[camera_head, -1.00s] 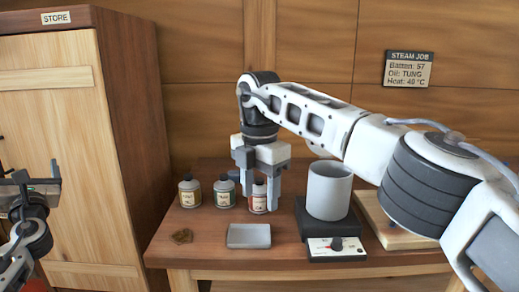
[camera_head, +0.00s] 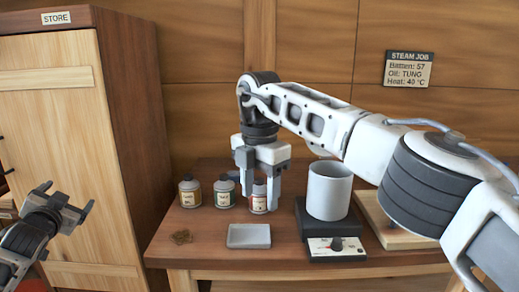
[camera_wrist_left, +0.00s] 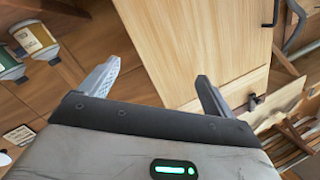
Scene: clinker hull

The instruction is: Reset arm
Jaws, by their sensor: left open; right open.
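My left gripper (camera_head: 66,203) is open and empty at the left of the head view, in front of the store cabinet and away from the table. In the left wrist view its two fingers (camera_wrist_left: 158,88) stand apart with nothing between them. My right gripper (camera_head: 262,182) is open and points down over the back of the table. Its fingers are around or just in front of the right-hand bottle (camera_head: 258,202), which they partly hide; I cannot tell whether they touch it.
The store cabinet (camera_head: 60,150) stands left.

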